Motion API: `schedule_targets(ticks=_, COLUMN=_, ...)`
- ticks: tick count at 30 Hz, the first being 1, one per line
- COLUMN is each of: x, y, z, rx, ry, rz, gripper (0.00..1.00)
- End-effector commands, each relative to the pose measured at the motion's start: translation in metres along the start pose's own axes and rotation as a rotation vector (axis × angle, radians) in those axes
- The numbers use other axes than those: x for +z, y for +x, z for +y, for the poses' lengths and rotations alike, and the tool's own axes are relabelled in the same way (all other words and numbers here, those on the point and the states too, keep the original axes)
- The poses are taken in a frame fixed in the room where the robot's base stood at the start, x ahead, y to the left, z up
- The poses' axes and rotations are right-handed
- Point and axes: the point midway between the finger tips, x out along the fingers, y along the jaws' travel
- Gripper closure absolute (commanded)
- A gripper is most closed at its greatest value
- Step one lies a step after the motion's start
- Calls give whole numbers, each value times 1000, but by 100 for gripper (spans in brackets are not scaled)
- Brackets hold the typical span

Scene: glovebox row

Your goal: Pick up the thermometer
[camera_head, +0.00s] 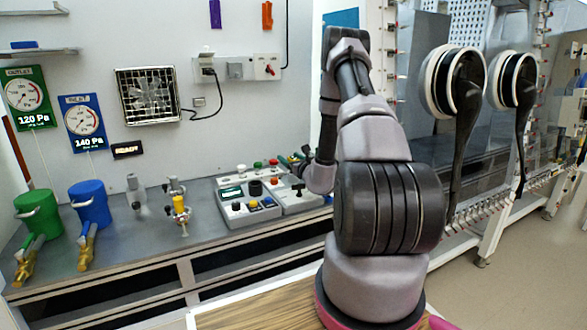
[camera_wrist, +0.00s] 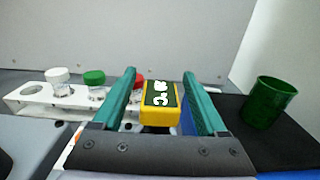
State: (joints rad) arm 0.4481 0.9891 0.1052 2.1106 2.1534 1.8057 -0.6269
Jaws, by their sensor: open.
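The thermometer (camera_wrist: 160,98) looks like a yellow block with a dark green display and white characters. It shows in the wrist view between the two teal fingers of my gripper (camera_wrist: 158,74). The fingers are apart, one to the left and one to the right of it. A gap shows on its left side; whether the right finger touches it I cannot tell. In the head view my arm reaches toward the bench, and I cannot make out the thermometer there.
A white rack (camera_wrist: 30,97) holds vials with a white cap (camera_wrist: 57,75), a green cap (camera_wrist: 94,77) and a red cap, partly behind the left finger. A green cup (camera_wrist: 268,102) stands right on a dark mat. In the head view, a control box (camera_head: 248,203) sits on the bench.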

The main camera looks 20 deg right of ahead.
Motion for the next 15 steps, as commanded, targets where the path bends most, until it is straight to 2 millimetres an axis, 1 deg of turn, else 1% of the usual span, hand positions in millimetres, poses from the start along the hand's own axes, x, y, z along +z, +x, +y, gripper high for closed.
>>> schedule_targets(ticks=5, x=0, y=1, z=0, rx=0, ry=1, rz=0, gripper=25)
schedule_targets(ticks=6, x=0, y=1, z=0, rx=1, ry=0, rz=1, gripper=29)
schedule_targets(ticks=8, x=0, y=0, z=0, rx=1, ry=0, rz=1, gripper=52)
schedule_targets(ticks=9, x=0, y=0, z=0, rx=1, ry=0, rz=1, gripper=67)
schedule_targets(ticks=12, x=0, y=0, z=0, rx=1, ry=0, rz=1, gripper=100)
schedule_targets(ticks=15, x=0, y=0, z=0, rx=1, ry=0, rz=0, gripper=100)
